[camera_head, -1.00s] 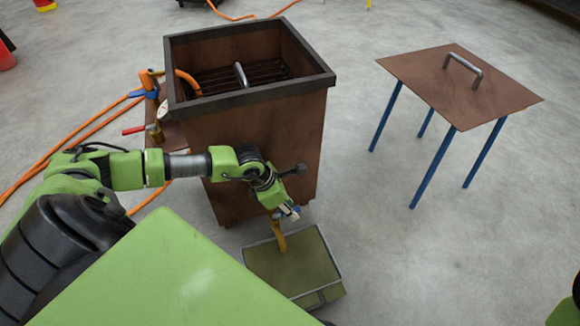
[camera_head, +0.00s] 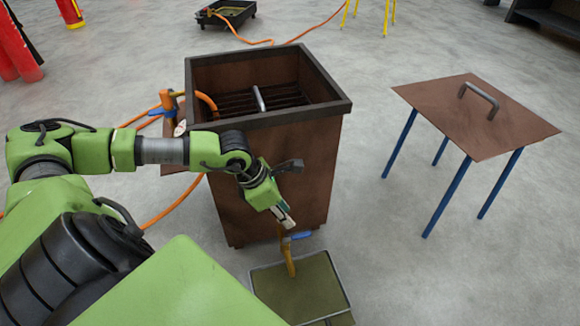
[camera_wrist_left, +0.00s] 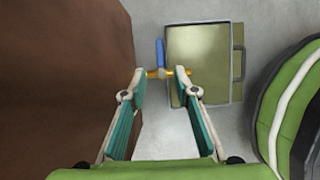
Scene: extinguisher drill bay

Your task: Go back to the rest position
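My left gripper (camera_head: 287,217) hangs fingers down in front of the brown burn box (camera_head: 270,165). In the left wrist view the left gripper (camera_wrist_left: 166,92) has its two teal-padded fingers apart with nothing between them. Below its tips is a brass valve pipe (camera_head: 289,260) with a blue lever (camera_head: 301,236); the blue lever also shows in the wrist view (camera_wrist_left: 160,52). The pipe stands at the edge of a shallow olive tray (camera_head: 318,288) on the floor. My right gripper is out of view.
A brown lid plate (camera_head: 470,120) with a grey handle rests on a blue-legged stand (camera_head: 448,198) at the right. An orange hose (camera_head: 172,205) runs at the left of the box. Red cylinders (camera_head: 18,50) stand far left. Floor between box and stand is clear.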

